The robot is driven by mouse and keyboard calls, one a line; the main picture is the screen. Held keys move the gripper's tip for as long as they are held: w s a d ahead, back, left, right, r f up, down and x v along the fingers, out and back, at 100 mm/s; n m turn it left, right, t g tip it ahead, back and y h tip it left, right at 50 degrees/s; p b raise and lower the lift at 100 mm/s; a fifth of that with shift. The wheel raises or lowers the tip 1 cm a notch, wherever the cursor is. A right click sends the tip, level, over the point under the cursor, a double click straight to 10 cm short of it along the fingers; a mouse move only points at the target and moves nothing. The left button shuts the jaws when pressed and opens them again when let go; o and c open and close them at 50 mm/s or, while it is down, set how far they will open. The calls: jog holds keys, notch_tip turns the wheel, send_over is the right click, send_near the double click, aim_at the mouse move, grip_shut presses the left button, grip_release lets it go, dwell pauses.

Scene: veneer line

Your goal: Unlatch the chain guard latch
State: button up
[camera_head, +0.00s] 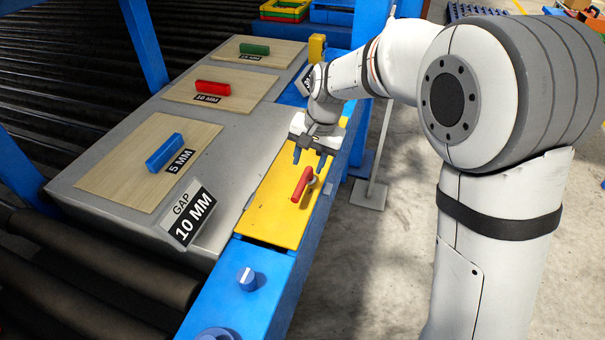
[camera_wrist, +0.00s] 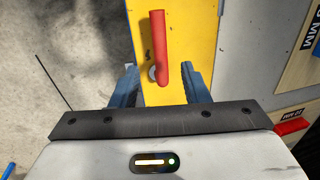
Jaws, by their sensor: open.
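The chain guard is a yellow plate (camera_head: 268,210) on top of the blue beam. Its latch is a red handle (camera_head: 301,185) on a light round pivot near the plate's right edge. In the wrist view the red latch (camera_wrist: 159,48) points away from my gripper, with its pivot end nearest. My gripper (camera_head: 308,158) is open and empty, just beyond the latch in the head view. I cannot tell the height gap.
A grey table (camera_head: 130,222) at left holds wooden boards with blue (camera_head: 164,153), red (camera_head: 212,88) and green (camera_head: 254,48) blocks. A "GAP 10 MM" sign (camera_head: 189,216) stands beside the plate. Rollers lie at left; floor is open at right.

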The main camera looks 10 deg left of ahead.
aim_at(302, 183)
jog(key=f, duration=0.2)
jog(key=a+f, duration=0.1)
jog(key=f, duration=0.4)
jog(key=shift+a+f, duration=0.2)
jog(key=shift+a, duration=0.05)
jog(key=shift+c, duration=0.4)
grip_shut()
